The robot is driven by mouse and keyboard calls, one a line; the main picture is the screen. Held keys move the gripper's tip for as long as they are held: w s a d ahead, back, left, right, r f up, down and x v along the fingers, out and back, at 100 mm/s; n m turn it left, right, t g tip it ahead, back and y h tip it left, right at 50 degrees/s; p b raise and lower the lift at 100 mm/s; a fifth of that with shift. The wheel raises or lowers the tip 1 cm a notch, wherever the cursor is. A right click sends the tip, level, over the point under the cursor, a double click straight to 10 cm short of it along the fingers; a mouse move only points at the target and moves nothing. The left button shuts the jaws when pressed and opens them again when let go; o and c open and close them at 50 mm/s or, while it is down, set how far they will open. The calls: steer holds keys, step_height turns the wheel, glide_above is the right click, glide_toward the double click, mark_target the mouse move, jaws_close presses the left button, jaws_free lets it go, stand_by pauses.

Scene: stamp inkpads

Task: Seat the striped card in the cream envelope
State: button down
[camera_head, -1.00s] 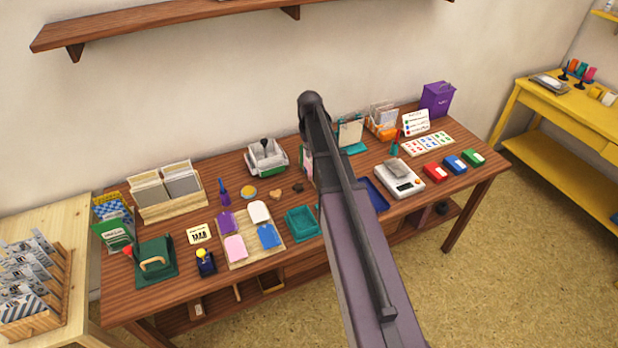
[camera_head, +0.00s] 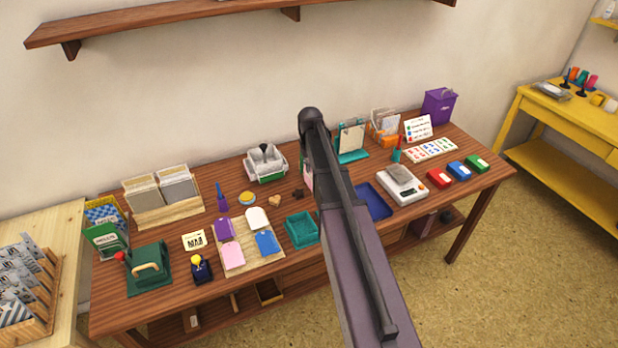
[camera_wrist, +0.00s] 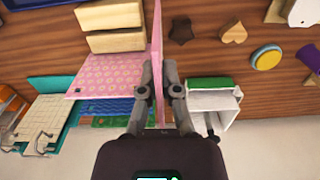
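My gripper (camera_wrist: 159,68) is shut on a thin pink card (camera_wrist: 157,30) in the wrist view. The card is seen almost edge-on and extends up past the fingertips; I take it for the striped card, though its stripes cannot be made out. In the head view my arm hides the gripper. A cream, envelope-like piece (camera_head: 350,138) stands upright on a teal stand at the back of the desk, right of my arm. It also shows at the left of the wrist view (camera_wrist: 38,117), apart from the gripper. Its opening is not clear.
Pink dotted sheets (camera_wrist: 105,72) lie beside the held card in the wrist view. A white machine (camera_wrist: 222,105) is close on the gripper's other side. An orange holder (camera_head: 380,135), a scale (camera_head: 402,188) and a blue tray (camera_head: 370,203) are right of my arm.

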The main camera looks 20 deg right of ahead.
mark_target(310, 176)
steer(key=shift+f+b, duration=2.25)
steer(key=shift+f, duration=0.1)
steer(key=c, duration=0.8)
jaws_free()
step_height(310, 176, up, 12)
steer(key=p, duration=1.2)
